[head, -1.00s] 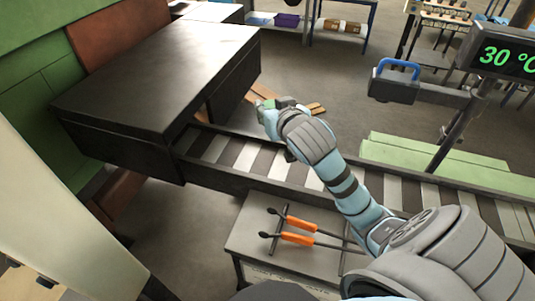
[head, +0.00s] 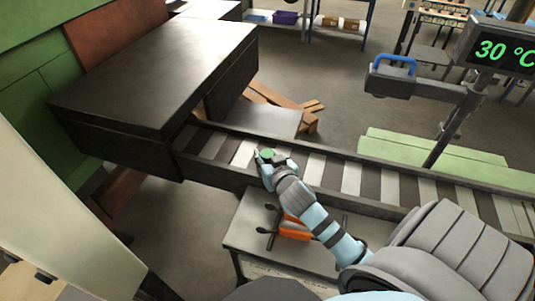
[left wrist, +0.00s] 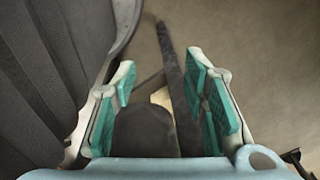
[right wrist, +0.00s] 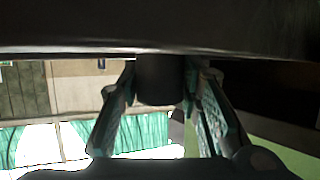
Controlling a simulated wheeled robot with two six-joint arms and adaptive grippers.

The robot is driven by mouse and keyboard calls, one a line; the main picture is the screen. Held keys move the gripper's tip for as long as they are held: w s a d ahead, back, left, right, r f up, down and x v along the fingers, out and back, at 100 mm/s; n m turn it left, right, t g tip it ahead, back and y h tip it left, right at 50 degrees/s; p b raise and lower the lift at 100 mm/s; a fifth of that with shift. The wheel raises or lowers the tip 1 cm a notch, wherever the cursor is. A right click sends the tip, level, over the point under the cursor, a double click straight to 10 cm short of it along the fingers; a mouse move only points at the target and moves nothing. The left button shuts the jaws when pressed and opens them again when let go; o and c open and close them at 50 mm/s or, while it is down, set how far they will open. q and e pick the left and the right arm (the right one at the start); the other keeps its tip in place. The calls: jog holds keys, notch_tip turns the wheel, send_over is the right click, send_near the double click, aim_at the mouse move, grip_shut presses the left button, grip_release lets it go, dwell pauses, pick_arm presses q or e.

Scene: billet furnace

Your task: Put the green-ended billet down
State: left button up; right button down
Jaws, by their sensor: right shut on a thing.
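The black furnace housing (head: 160,75) stands at the conveyor's left end. A low table (head: 250,225) with orange-handled tongs (head: 295,234) is in front.

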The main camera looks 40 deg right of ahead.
jog(key=shift+f, duration=0.1)
jog(key=c, duration=1.2)
grip_release()
jog(key=shift+o, duration=0.2)
jog(key=shift+r, duration=0.2)
jog(key=v, duration=1.2)
jog(key=shift+s+f, duration=0.1)
jog(key=shift+f, duration=0.05)
